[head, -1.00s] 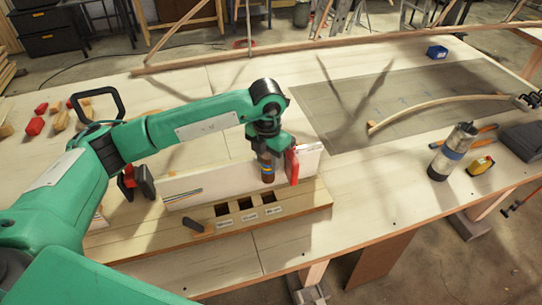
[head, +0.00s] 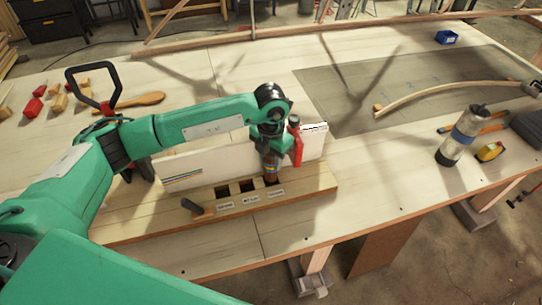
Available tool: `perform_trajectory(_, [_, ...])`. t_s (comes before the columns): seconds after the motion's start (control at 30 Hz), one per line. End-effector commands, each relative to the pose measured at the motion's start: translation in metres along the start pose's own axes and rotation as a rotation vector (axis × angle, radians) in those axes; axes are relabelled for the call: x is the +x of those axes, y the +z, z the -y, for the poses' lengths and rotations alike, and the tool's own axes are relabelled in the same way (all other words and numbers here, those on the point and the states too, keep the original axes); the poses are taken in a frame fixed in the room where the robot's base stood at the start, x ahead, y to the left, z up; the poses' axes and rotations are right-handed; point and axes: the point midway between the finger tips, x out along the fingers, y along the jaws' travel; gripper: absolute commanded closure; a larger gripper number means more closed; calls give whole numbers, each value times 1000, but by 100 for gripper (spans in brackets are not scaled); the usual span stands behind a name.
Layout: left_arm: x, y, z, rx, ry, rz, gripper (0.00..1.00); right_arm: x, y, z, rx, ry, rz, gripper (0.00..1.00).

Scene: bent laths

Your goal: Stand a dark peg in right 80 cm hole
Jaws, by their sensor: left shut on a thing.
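My left gripper (head: 271,167) is shut on a dark peg (head: 272,180), of which only a short brown lower part shows. It holds the peg roughly upright at the right hole of the wooden hole block (head: 318,186). I cannot tell whether the peg's lower end is in that hole or just above it. The left hole (head: 222,191) and the middle hole (head: 247,186) show as dark, empty squares. White labels sit in front of the holes, too small to read surely. Another dark piece (head: 191,206) lies tilted at the block's left end. My right gripper is not in view.
A white upright board (head: 215,166) stands close behind the holes, with a red clamp (head: 297,145) at its right. The front right tabletop is clear.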

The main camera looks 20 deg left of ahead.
Motion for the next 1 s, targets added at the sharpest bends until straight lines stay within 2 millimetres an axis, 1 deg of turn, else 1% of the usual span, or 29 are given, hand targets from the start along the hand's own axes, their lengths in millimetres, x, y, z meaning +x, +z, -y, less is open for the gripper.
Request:
perform_trajectory(0.3, [0, 0, 0, 0, 0, 0, 89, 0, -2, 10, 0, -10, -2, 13])
perform_trajectory(0.73, [10, 0, 0, 0, 0, 0, 89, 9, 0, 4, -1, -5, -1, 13])
perform_trajectory(0.77, [8, 0, 0, 0, 0, 0, 59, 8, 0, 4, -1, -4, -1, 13])
perform_trajectory(0.8, [8, 0, 0, 0, 0, 0, 51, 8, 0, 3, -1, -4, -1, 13])
perform_trajectory(0.87, [8, 0, -1, -1, 1, 0, 39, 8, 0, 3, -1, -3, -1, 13])
perform_trajectory(1.0, [8, 0, -2, -3, 3, 0, 39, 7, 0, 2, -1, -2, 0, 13])
